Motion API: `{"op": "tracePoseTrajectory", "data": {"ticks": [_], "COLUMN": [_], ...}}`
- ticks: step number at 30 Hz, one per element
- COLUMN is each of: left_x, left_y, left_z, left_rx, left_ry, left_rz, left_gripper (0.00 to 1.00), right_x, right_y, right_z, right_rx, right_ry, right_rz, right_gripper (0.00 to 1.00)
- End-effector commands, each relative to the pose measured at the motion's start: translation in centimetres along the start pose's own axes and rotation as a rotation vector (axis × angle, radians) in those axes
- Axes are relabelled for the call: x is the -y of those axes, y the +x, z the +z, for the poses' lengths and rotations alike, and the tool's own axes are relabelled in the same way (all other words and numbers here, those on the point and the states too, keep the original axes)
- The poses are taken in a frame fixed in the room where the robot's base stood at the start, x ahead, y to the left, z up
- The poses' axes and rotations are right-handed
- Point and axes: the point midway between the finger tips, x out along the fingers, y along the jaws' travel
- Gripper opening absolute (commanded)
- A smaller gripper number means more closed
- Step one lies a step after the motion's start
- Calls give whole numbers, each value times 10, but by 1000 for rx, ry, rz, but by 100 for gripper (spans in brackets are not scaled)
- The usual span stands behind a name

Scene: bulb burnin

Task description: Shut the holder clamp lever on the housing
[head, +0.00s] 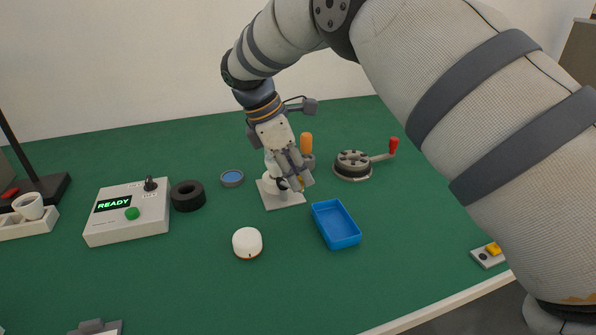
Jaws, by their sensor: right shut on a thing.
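The holder stands on a pale square base plate (285,203) near the middle of the green table. A whitish part, which looks like the housing (269,184), shows on it at the left of the fingers. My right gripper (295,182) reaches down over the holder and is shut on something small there. A bit of orange-yellow, likely the clamp lever (301,184), shows between its fingers. The fingers hide most of it, so I cannot tell the lever's angle. An upright orange handle (306,143) stands just behind the gripper. My left gripper is not in view.
A blue tray (337,243) lies right in front of the holder. A white round puck (247,242), a black ring (187,196) and a box reading READY (126,228) are to the left. A red-knobbed crank reel (352,166) stands behind right. The front middle is clear.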

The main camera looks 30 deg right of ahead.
Motion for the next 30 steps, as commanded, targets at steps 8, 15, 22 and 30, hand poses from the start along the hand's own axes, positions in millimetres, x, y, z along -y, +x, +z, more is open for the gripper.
{"op": "tracePoseTrajectory", "data": {"ticks": [8,15,22,30], "left_x": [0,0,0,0], "left_y": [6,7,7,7], "left_z": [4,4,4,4], "left_rx": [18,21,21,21], "left_ry": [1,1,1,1], "left_rz": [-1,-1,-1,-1], "left_gripper": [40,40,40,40], "right_x": [3,4,4,4], "right_y": [1,0,0,0], "right_z": [-4,-5,-5,-5], "right_rx": [1,0,0,0], "right_ry": [96,127,129,129], "right_rz": [-45,-56,-58,-58], "right_gripper": [0,0,0,35]}}
